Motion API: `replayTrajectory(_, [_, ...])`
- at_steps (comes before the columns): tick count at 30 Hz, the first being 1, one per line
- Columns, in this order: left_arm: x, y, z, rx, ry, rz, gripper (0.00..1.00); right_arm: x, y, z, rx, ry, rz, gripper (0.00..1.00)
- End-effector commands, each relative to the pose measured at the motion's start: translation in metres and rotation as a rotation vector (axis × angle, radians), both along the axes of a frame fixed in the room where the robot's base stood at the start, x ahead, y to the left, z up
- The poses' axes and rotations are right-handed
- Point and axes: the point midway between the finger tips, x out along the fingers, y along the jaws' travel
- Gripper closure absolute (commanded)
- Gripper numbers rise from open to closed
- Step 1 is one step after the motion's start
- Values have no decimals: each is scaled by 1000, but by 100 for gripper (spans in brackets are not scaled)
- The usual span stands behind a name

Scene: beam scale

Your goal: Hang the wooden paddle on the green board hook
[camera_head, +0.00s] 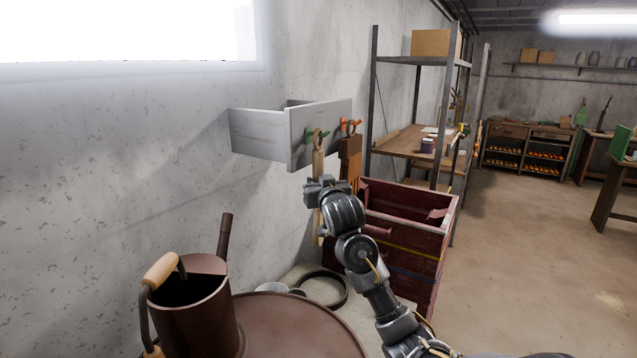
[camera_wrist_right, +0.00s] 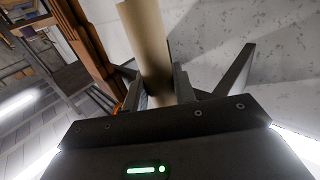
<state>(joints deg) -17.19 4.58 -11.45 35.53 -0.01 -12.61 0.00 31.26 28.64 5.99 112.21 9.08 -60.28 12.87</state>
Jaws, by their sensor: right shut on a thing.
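The pale wooden paddle (camera_head: 318,162) stands upright in front of the grey board (camera_head: 328,119) on the wall. The ring at its top overlaps the green hook (camera_head: 310,133); I cannot tell whether the hook passes through the ring. My right gripper (camera_head: 318,188) is shut on the paddle below the ring. In the right wrist view the paddle's pale shaft (camera_wrist_right: 150,45) runs up from between the fingers (camera_wrist_right: 160,88). The lower part is partly hidden by my gripper. My left gripper is not in view.
An orange hook (camera_head: 356,122) beside it carries a darker brown wooden piece (camera_head: 351,157) with a ring. A red crate (camera_head: 410,232) stands below right. A brown watering can (camera_head: 192,312) stands on a round brown top (camera_head: 290,328). Open floor lies right.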

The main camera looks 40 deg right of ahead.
Motion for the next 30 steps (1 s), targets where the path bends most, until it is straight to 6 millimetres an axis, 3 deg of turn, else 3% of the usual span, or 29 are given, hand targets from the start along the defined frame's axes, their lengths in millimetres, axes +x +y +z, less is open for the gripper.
replayTrajectory(11, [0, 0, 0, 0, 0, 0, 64, 0, 0, 1, 0, -1, 0, 100])
replayTrajectory(12, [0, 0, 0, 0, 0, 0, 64, 0, 0, 1, 0, -1, 0, 71])
replayTrajectory(18, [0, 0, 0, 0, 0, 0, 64, 0, 0, 0, 0, -1, 0, 48])
replayTrajectory(26, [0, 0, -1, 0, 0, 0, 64, -1, 0, -1, 0, 0, 0, 48])
replayTrajectory(30, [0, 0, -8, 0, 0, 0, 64, -10, 5, -2, -1, -2, 0, 48])
